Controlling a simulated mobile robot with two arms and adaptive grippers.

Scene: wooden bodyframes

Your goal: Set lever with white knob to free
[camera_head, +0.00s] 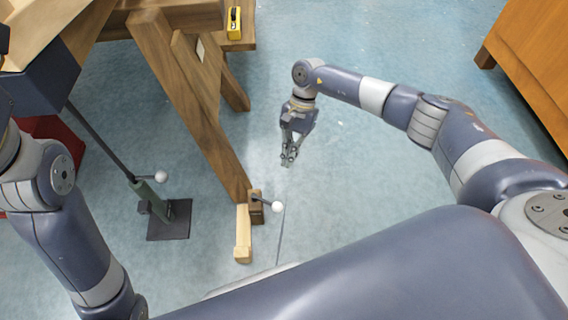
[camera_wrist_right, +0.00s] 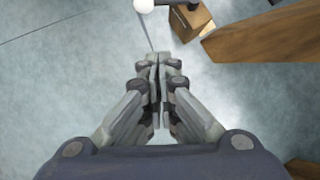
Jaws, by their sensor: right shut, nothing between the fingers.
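A short dark lever with a white knob (camera_head: 277,206) sits on a wooden block (camera_head: 256,208) at the foot of the wooden frame. In the right wrist view the same white knob (camera_wrist_right: 144,5) shows at the top edge, partly cut off, beside the block (camera_wrist_right: 190,20). A second white knob (camera_head: 161,176) is on a lever on a green post at the left. My right gripper (camera_head: 288,160) is shut and empty, pointing down, apart from the knob and beyond it; its closed fingers (camera_wrist_right: 157,62) fill the middle of the wrist view. My left gripper is out of view.
The wooden frame's slanted leg (camera_head: 190,100) stands left of my right gripper. A dark base plate (camera_head: 170,220) carries the green post. A yellow object (camera_head: 234,23) lies at the back. An orange-brown cabinet (camera_head: 530,50) stands at the right. The blue floor around my right gripper is clear.

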